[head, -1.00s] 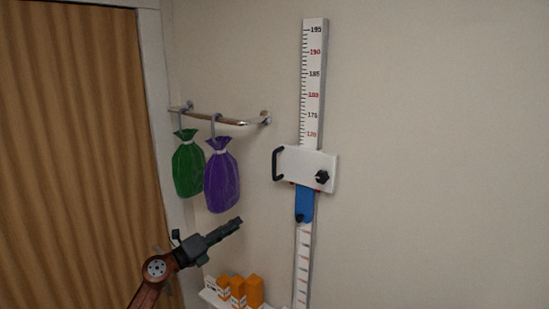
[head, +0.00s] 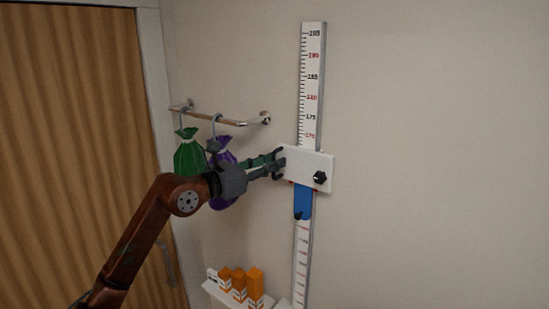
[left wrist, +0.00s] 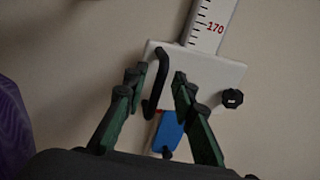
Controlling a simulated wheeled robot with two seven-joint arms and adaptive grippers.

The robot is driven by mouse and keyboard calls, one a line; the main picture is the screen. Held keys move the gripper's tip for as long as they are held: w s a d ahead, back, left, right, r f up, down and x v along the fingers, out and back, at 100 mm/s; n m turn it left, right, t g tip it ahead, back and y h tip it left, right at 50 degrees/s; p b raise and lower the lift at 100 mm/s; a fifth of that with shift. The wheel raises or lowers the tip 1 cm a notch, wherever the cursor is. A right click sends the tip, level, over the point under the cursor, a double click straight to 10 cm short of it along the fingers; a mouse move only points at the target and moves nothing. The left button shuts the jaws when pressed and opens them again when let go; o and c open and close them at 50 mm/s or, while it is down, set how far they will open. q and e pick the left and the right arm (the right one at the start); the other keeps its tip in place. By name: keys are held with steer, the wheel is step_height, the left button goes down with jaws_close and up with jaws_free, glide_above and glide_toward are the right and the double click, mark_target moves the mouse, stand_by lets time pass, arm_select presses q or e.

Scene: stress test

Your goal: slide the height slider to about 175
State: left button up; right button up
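The height slider (head: 310,169) is a white plate on the vertical ruler (head: 311,85), its top edge just below the red 170 mark. It also shows in the left wrist view (left wrist: 213,77). A black handle (left wrist: 155,85) stands on its left side and a black knob (left wrist: 232,98) on its right. A blue part (head: 303,201) hangs below the plate. My left gripper (head: 280,162) is at the handle. In the left wrist view its fingers (left wrist: 156,77) are open, one on each side of the handle, with gaps visible. My right gripper is not in view.
A rail (head: 225,119) on the wall holds a green bag (head: 189,152) and a purple bag (head: 221,145), partly hidden behind my left gripper. A small shelf (head: 224,296) below carries orange-and-white boxes (head: 255,286). A wooden door (head: 75,130) is at the left. The wall right of the ruler is clear.

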arm_select(q)
steer(key=shift+w+d, duration=0.35)
jaws_close()
stand_by(0.6)
